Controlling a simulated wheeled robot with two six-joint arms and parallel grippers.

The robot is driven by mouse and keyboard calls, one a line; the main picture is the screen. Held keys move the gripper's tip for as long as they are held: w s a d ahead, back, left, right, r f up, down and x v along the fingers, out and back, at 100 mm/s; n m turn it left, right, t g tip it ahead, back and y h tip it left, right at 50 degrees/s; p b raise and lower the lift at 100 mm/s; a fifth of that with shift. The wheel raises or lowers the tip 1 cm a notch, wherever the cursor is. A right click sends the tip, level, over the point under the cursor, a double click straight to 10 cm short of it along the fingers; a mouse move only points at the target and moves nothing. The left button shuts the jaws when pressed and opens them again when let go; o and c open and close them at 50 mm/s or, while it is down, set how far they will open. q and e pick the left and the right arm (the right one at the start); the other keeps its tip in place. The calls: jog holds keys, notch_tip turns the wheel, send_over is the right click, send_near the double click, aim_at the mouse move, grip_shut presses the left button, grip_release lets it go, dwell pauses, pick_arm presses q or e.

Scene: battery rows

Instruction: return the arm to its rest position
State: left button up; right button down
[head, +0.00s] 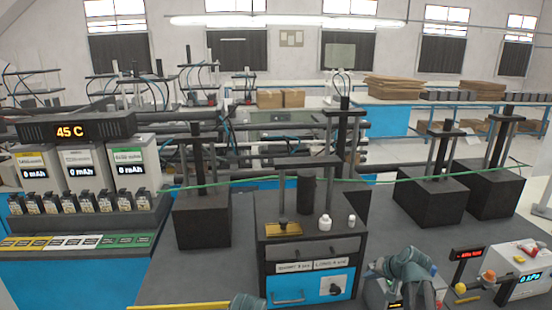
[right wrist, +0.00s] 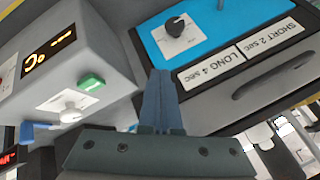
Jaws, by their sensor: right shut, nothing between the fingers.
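My right gripper (right wrist: 160,78) shows in the right wrist view with its two blue-grey fingers together and nothing between them. Its tips lie over the gap between a grey device and a blue-fronted cabinet, apparently above both. In the head view my right arm (head: 408,266) is low, right of the cabinet. A small grey-green part of my own body, perhaps the left arm, shows at the bottom edge of the head view. My left gripper itself cannot be made out.
The cabinet (head: 312,250) with a knob and labels stands mid-table. The grey device (right wrist: 75,85) has a green button and a white knob. Gauges and a white unit (head: 520,265) stand at right. Black presses (head: 430,200) stand behind. A battery rack (head: 80,225) fills the left.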

jog(key=s+a+f+n+g+b, duration=0.1)
jog(key=s+a+f+n+g, duration=0.15)
jog(key=s+a, duration=0.45)
jog(key=s+a+f+n+g+b, duration=0.15)
jog(key=a+f, duration=0.25)
jog(key=a, duration=0.6)
jog(key=s+a+f+n+g+h+b, duration=0.1)
jog(key=s+a+n+h, duration=0.1)
jog(key=s+a, duration=0.3)
jog(key=s+a+f+n+g+h+b, duration=0.1)
jog(key=s+a, duration=0.4)
jog(key=s, duration=0.6)
jog(key=shift+a+f+n+g+h, duration=0.25)
jog(key=shift+f+n+g+h, duration=0.25)
jog(key=shift+f+n+g, duration=0.25)
